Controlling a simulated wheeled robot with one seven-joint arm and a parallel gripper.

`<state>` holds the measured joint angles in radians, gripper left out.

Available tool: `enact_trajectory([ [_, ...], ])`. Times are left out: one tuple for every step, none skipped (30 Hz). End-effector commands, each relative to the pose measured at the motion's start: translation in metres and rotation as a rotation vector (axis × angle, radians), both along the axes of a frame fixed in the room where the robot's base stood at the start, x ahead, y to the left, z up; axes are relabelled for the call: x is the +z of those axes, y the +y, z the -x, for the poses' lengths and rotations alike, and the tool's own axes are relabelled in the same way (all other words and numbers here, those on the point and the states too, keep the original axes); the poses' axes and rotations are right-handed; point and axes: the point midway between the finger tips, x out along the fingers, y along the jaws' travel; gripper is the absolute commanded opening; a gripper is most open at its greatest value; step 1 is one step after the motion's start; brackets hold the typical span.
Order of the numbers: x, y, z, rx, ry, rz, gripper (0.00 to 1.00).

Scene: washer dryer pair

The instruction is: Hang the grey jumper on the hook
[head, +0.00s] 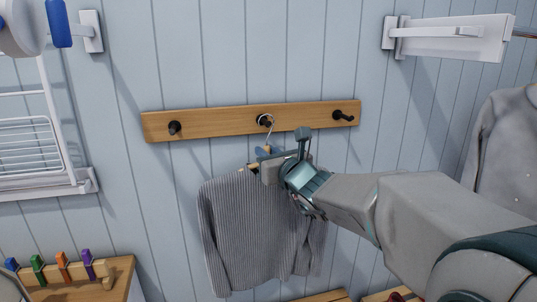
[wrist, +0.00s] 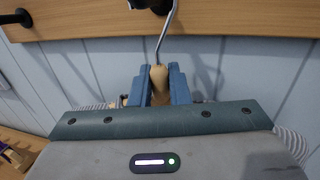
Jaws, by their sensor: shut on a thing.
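The grey ribbed jumper (head: 250,232) hangs on a wooden hanger in front of the panelled wall, below a wooden rail (head: 220,122) with black hooks. The hanger's metal crook (head: 270,124) is at the middle hook (head: 263,119) and appears to loop over it; the exact contact is hard to tell. My gripper (head: 268,155) is shut on the hanger's neck, just under the rail. In the wrist view its blue fingers (wrist: 160,86) clasp the wooden neck (wrist: 159,76), with the metal crook rising up to the hook. My gripper hides part of the jumper's shoulder.
The left hook (head: 174,128) and right hook (head: 343,116) are empty. A white rack (head: 30,140) is at the left, a folded white wall fixture (head: 450,38) at upper right. A grey garment (head: 510,150) hangs at far right. Coloured pegs (head: 62,266) sit at lower left.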

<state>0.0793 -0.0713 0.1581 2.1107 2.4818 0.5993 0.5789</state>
Motion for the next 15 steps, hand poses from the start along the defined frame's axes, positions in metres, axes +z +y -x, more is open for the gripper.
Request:
enact_trajectory([
  [-0.0017,0.0007,0.0003,0.001,-0.004,-0.001,0.00],
  [-0.0026,0.0010,0.0003,0.001,-0.004,-0.001,0.00],
  [-0.0037,0.0013,0.0004,0.001,-0.004,-0.001,0.00],
  [-0.0046,0.0016,0.0004,0.001,-0.004,-0.001,0.00],
  [-0.0053,0.0018,0.0005,0.001,-0.004,-0.001,0.00],
  [-0.0060,0.0021,0.0006,0.000,-0.004,-0.001,0.00],
  [-0.0062,0.0023,0.0006,0.000,-0.004,-0.001,0.00],
  [-0.0063,0.0024,0.0006,0.000,-0.004,-0.002,0.00],
  [-0.0061,0.0025,0.0007,0.000,-0.004,-0.002,0.00],
  [-0.0059,0.0025,0.0007,0.000,-0.004,-0.002,0.00],
  [-0.0057,0.0025,0.0007,0.000,-0.004,-0.002,0.00],
  [-0.0055,0.0025,0.0007,0.000,-0.004,-0.002,0.00],
  [-0.0055,0.0025,0.0007,0.000,-0.004,-0.002,0.00],
  [-0.0055,0.0025,0.0007,0.001,-0.004,-0.002,0.00],
  [-0.0055,0.0024,0.0007,0.001,-0.004,-0.002,0.00],
])
